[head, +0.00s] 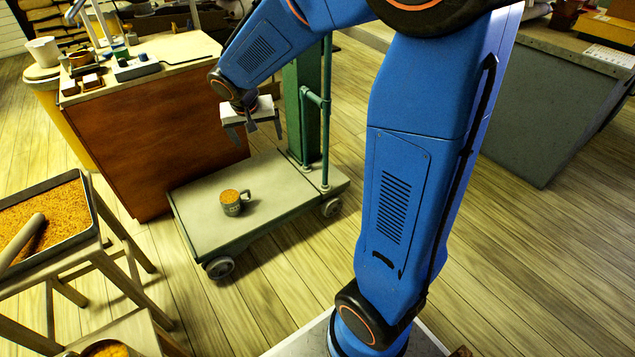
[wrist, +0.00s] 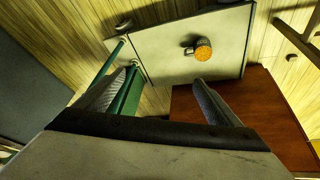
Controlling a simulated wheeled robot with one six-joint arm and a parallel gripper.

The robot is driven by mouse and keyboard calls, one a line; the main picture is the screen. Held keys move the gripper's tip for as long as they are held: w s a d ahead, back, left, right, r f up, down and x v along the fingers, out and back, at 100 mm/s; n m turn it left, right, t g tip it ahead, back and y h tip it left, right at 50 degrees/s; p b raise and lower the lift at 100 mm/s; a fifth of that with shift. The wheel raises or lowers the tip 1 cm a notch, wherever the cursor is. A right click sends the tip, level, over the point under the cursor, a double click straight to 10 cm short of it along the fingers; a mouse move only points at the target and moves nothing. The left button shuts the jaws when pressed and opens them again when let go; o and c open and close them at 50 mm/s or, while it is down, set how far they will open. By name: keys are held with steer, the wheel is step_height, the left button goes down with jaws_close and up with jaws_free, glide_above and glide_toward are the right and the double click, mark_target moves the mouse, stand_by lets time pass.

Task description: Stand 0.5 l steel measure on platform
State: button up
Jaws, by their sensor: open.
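A steel measure (head: 232,203) with a side handle, filled with orange-brown grain, stands upright on the grey platform (head: 270,222) of a green wheeled scale. It also shows in the wrist view (wrist: 203,49), on the platform (wrist: 165,68) and beyond the fingertips. My gripper (head: 254,135) is open and empty, above the platform and apart from the measure. In the wrist view its two fingers (wrist: 165,85) are spread wide, with nothing between them.
A green column and rail (head: 315,130) rise at the platform's back right. A brown-sided counter (head: 150,125) with small items stands behind it. A grain tray (head: 45,225) sits on a wooden stand at left. A grey-green cabinet (head: 540,110) stands at right. Floor between is clear.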

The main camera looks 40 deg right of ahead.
steer(key=s+r+n+y, duration=0.1)
steer(key=s+r+n, duration=0.1)
steer(key=s, duration=1.3)
steer(key=s+a+r+n+t+y, duration=0.1)
steer(key=s+r+n, duration=0.2)
steer(key=s, duration=1.3)
steer(key=shift+s+r+y, duration=0.2)
steer(key=shift+r+y, duration=0.2)
steer(key=shift+r, duration=0.55)
